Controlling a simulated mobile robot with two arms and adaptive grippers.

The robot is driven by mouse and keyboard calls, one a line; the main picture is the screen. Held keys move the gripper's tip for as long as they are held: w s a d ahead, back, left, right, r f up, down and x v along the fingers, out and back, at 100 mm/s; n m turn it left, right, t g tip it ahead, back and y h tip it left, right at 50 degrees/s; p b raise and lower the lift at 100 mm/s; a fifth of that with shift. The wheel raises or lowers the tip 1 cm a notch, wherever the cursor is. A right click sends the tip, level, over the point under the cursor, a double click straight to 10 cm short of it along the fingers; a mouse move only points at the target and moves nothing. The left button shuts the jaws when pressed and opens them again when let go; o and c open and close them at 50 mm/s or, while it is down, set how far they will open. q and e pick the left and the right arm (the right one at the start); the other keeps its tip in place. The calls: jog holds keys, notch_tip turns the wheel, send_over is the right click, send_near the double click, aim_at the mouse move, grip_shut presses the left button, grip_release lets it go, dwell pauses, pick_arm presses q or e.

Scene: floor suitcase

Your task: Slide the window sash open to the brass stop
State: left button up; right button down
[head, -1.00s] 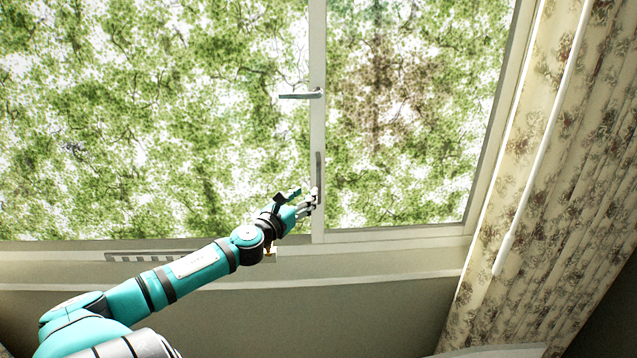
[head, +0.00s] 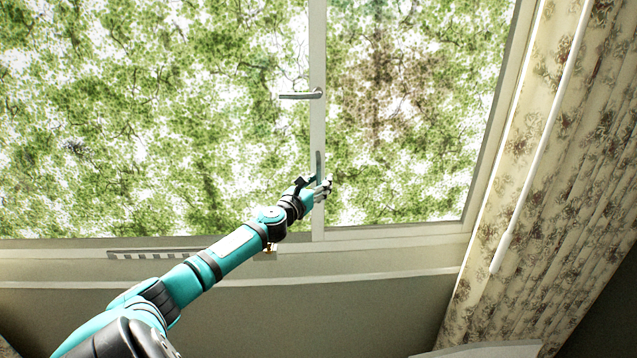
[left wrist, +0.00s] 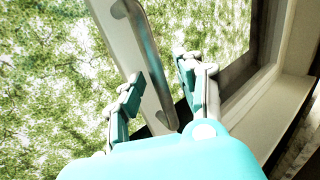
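The window sash has a pale upright stile (head: 317,130) in the middle of the window, with a grey vertical pull handle (head: 319,160) low on it. My left gripper (head: 322,187) is at the lower part of this handle. In the left wrist view, the pull handle (left wrist: 150,60) runs between the spread fingers of the left gripper (left wrist: 158,88), with gaps seen on both sides. The gripper is open. A small brass piece (head: 269,248), likely the stop, shows on the sill below, partly hidden by my left arm. My right gripper is out of view.
A lever handle (head: 300,95) sticks out left from the stile, above the pull handle. A slotted grille (head: 155,254) lies along the sill at left. A patterned curtain (head: 550,200) and a white rod (head: 530,175) hang at right. Foliage shows through the glass.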

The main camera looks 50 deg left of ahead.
pick_arm(q)
jog(key=shift+c, duration=0.4)
grip_shut()
jog(key=shift+w+f, duration=0.1)
